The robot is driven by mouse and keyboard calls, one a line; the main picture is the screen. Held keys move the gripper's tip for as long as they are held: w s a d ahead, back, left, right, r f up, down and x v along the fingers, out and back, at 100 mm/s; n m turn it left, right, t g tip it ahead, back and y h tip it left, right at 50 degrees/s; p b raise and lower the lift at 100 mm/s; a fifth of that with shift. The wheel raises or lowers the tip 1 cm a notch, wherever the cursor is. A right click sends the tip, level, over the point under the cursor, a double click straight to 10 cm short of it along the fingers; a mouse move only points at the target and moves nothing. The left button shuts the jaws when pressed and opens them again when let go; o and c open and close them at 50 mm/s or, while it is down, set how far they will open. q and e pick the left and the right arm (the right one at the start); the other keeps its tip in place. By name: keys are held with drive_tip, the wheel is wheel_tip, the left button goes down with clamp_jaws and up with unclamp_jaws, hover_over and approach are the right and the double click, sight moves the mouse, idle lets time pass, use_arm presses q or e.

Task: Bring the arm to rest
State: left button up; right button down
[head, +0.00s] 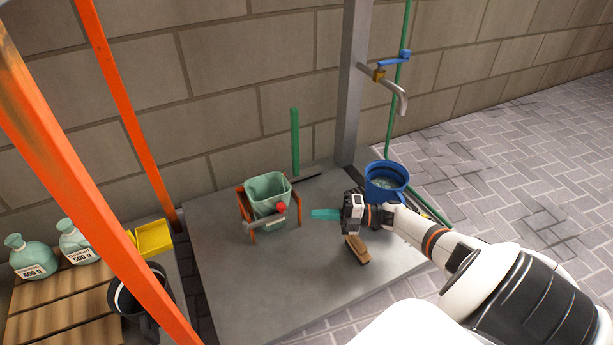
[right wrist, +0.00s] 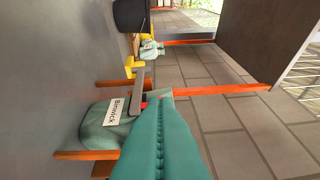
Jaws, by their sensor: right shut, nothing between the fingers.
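My right arm comes in from the lower right in the head view. My right gripper (head: 318,213) points left over the grey slab, between the green bucket and the blue bucket. Its teal fingers are shut with nothing between them. In the right wrist view the closed fingers (right wrist: 166,98) fill the lower middle. My left gripper is not in view.
The pale green bucket (head: 268,186) sits in an orange frame left of my fingers. A blue bucket (head: 386,181) stands behind my wrist, below a tap (head: 396,93). A wooden brush (head: 357,250) lies on the slab (head: 250,300). Orange posts (head: 120,110) rise at left.

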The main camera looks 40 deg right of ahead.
drive_tip(key=shift+s+d, duration=0.2)
drive_tip(key=shift+d, duration=0.15)
idle(0.3)
